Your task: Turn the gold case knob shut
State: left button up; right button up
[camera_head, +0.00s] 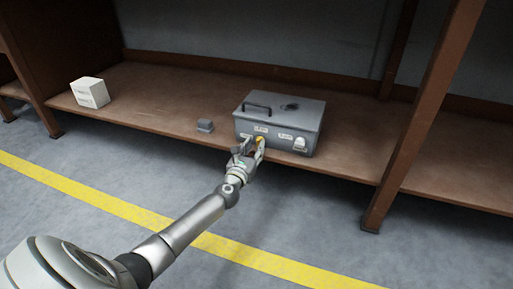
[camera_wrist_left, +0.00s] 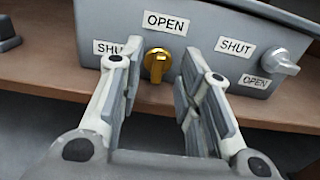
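The grey case (camera_head: 280,116) stands on the brown shelf, with a handle on its lid. The gold knob (camera_wrist_left: 157,64) is on its front face, below an OPEN label (camera_wrist_left: 166,23) and to the right of a partly hidden SHUT label (camera_wrist_left: 108,47). The knob's grip is roughly upright. It also shows in the head view (camera_head: 260,140). My left gripper (camera_wrist_left: 160,85) is open in front of the knob, one finger on each side, with visible gaps; I cannot tell whether the fingertips reach it in depth. My right gripper is not in view.
A silver knob (camera_wrist_left: 284,62) with SHUT and OPEN labels is on the right of the case front. A small grey block (camera_head: 205,125) and a white box (camera_head: 90,93) are on the shelf (camera_head: 150,100). A brown post (camera_head: 420,125) stands to the right.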

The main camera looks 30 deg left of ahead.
pick_arm(q)
jog(key=shift+b+x, duration=0.4)
jog(key=shift+x, duration=0.95)
jog(key=shift+c, duration=0.5)
grip_shut()
